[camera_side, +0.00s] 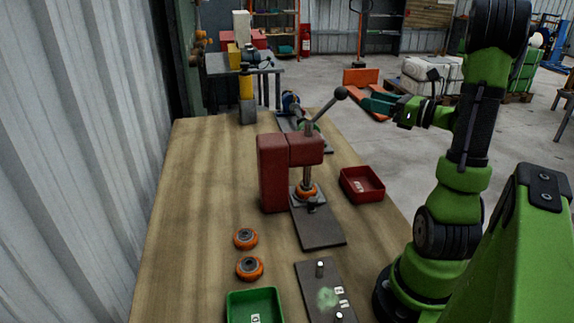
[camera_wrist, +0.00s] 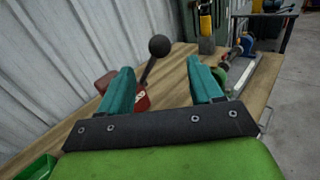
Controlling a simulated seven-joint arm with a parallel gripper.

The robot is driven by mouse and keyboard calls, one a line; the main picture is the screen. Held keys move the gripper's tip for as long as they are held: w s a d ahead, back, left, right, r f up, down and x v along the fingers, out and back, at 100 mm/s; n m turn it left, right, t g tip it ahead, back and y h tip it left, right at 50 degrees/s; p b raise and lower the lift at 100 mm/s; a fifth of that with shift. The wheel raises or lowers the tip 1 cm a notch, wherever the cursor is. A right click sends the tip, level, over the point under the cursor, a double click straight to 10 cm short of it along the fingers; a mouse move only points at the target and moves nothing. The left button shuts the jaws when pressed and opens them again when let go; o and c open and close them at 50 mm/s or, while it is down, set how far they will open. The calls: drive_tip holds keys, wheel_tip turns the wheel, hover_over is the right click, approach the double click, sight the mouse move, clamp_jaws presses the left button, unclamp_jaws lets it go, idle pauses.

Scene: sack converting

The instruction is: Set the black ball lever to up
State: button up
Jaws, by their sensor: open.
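The black ball (camera_side: 340,93) is on the end of a thin metal lever rod (camera_side: 325,110). The rod slants up and to the right from the head of a dark red press (camera_side: 273,178). In the wrist view the black ball (camera_wrist: 159,46) shows ahead, between and beyond the fingertips, with the press partly hidden behind the left finger. My gripper (camera_side: 372,103) has teal fingers and is to the right of the ball in the side view, apart from it. In the wrist view my gripper (camera_wrist: 160,66) is open, with nothing between its fingers.
The press stands on the wooden bench (camera_side: 190,200) with an orange-rimmed part under its spindle. A red bin (camera_side: 362,184) is right of it. Two orange-rimmed parts (camera_side: 246,238), a green bin (camera_side: 254,306) and a plate with pins (camera_side: 322,296) are in front. A corrugated wall borders the left.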

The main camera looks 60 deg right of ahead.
sight(335, 92)
drive_tip(key=w, duration=1.1)
drive_tip(key=shift+w, duration=0.35)
drive_tip(key=shift+c, duration=0.3)
clamp_jaws()
